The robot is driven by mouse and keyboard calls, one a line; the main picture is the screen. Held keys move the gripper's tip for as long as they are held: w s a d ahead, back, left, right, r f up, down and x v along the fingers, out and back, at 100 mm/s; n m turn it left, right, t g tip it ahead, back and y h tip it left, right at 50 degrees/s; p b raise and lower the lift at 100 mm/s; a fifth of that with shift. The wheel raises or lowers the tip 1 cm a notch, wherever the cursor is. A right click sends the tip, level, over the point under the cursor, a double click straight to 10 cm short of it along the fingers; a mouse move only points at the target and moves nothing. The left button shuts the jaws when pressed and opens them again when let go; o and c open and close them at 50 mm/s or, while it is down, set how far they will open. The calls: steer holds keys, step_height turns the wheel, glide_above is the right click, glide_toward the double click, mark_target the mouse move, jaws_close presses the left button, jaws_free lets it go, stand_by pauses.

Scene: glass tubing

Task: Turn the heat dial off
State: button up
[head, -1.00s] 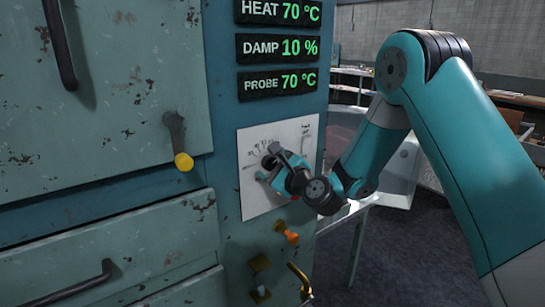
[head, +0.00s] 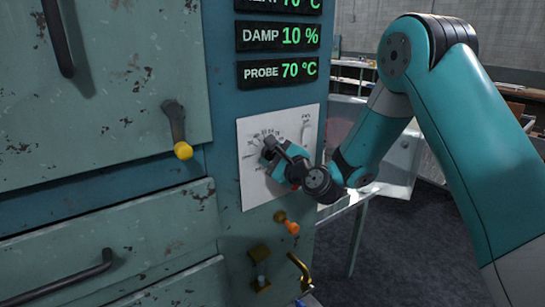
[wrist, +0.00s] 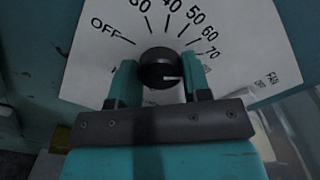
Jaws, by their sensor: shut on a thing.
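My gripper (wrist: 160,74) is shut on the dial, one teal finger on either side. In the head view my gripper (head: 271,150) covers most of the dial. The heat readout (head: 281,4) is cut by the top edge and shows 70 °C.
The damp readout (head: 278,38) shows 10 % and the probe readout (head: 277,72) 70 °C. A lever with a yellow knob (head: 183,150) is left of the plate. An orange knob (head: 291,227) and brass tap (head: 299,268) are below. A FAN label (wrist: 272,78) is right of the scale.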

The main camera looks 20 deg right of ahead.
steer(key=n+b, duration=0.2)
steer(key=n, duration=0.2)
steer(key=shift+f+b, duration=0.2)
steer(key=shift+b, duration=0.1)
steer(key=n+b, duration=0.3)
steer(key=n, duration=0.1)
steer(key=shift+a+f, duration=0.1)
steer(key=n+b, duration=0.3)
steer(key=shift+n+b, duration=0.4)
steer(key=n+b, duration=0.4)
steer(key=b, duration=0.1)
steer(key=shift+f+b, duration=0.2)
steer(key=shift+b, duration=0.15)
steer(key=n+b, duration=0.4)
steer(key=shift+b, duration=0.3)
steer(key=n+b, duration=0.3)
steer(key=b, duration=0.1)
steer(key=shift+n, duration=0.3)
steer(key=n+b, duration=0.3)
steer(key=b, duration=0.1)
steer(key=shift+r+n+b, duration=0.2)
steer(key=shift+n+b, duration=0.75)
steer(key=shift+n, duration=0.45)
